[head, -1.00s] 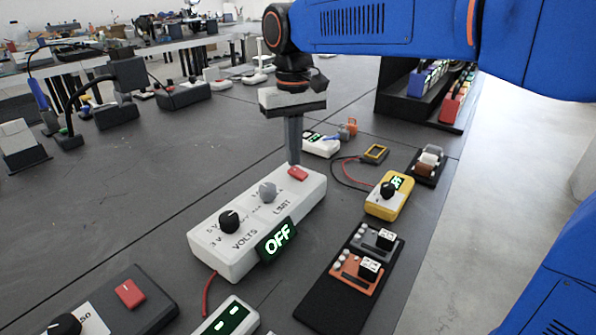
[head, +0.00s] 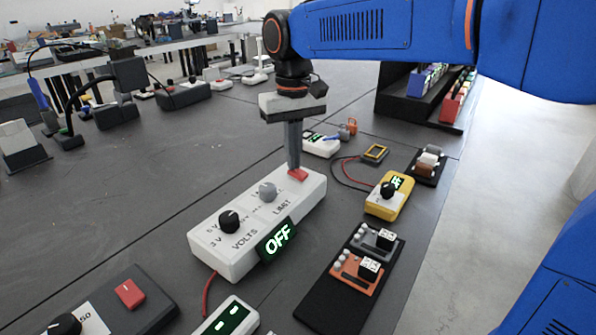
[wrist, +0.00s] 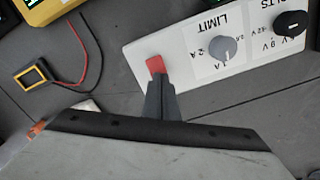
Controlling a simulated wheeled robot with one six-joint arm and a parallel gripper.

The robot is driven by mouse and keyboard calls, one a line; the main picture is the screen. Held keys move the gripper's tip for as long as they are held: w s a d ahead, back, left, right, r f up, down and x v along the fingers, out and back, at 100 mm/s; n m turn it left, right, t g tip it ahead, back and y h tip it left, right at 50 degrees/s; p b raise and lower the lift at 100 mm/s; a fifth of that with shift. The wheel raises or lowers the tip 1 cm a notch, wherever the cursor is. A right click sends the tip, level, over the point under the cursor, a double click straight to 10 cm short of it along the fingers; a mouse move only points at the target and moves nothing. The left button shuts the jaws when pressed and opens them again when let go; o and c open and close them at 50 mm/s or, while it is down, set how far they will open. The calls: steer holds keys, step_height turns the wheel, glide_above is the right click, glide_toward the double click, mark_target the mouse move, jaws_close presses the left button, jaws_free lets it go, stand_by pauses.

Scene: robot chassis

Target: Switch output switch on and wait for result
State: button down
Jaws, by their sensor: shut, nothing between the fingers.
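A white power supply box (head: 208,246) lies on the dark table in the middle of the head view. It has a black VOLTS knob (head: 229,221), a grey LIMIT knob (head: 267,191) and a small display (head: 277,240) reading OFF in green. A red rocker switch (head: 298,175) sits at its far end. My gripper (head: 295,164) points down with its fingers shut and empty, its tips at the red switch. In the wrist view the fingertips (wrist: 158,80) overlap the near end of the red switch (wrist: 156,65); I cannot tell whether they press it.
A yellow meter (head: 385,205) and a black board with small modules (head: 330,300) lie to the right. A dark box with a red switch (head: 131,294) is at front left.

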steer(key=shift+f, duration=0.25)
step_height(320, 180, up, 7)
stand_by(1.3)
steer(key=shift+s, duration=0.15)
